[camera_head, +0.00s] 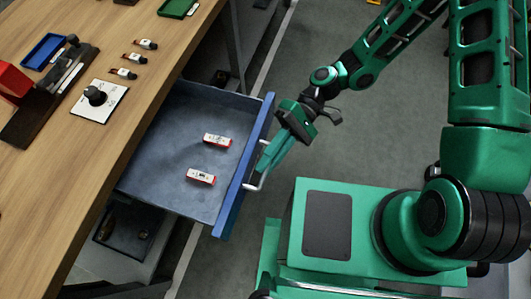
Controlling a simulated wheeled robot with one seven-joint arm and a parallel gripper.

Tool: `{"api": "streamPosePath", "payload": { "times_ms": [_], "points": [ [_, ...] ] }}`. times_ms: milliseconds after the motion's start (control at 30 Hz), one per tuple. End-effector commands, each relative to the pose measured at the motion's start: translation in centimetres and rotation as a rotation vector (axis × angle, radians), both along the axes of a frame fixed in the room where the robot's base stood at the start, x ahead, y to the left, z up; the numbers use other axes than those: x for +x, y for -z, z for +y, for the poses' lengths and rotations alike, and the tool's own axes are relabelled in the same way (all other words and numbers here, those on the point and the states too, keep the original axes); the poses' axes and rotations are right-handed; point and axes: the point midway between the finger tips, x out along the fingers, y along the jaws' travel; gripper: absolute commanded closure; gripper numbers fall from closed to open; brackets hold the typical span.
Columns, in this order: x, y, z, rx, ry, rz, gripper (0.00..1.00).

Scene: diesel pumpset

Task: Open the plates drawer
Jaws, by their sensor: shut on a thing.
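The blue drawer (170,160) under the wooden workbench is pulled well out, and its grey inside shows. Two small red-and-white boxes (217,140) (201,176) lie in it. A pale bar handle (262,168) is on the drawer's blue front. My gripper (266,165) is at the handle and shut on it, with the arm reaching in from the upper right. The fingertips partly cover the handle's middle. I cannot read any label that names the drawer.
The wooden bench top (130,115) holds a blue tray (44,51), a green tray (177,7), several small parts, a white plate with a black knob (96,94) and a dark fixture. A lower shelf (130,228) holds a dark tray. Grey floor is clear beyond the drawer.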

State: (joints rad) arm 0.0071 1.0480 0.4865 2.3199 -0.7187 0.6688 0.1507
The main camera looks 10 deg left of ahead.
Motion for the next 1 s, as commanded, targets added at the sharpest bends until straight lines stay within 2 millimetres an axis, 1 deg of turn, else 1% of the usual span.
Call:
{"api": "streamPosePath", "payload": {
  "times_ms": [33, 300, 333, 667, 767, 833, 1000],
  "points": [
    [-0.2, 0.4, -0.1, -0.015, -0.004, 0.000, 1.00],
    [-0.6, 0.4, 0.0, -0.017, -0.013, 0.005, 1.00],
    [-0.6, 0.4, 0.0, -0.017, -0.014, 0.004, 0.84],
    [-0.4, 0.2, 0.0, -0.012, -0.013, 0.004, 0.83],
    [0.3, 0.1, -0.2, -0.011, -0.010, 0.002, 0.83],
    [1.1, -0.1, -0.6, -0.010, -0.011, 0.002, 0.83],
    [3.9, -0.7, -2.1, -0.012, -0.008, 0.001, 0.83]
  ]
}}
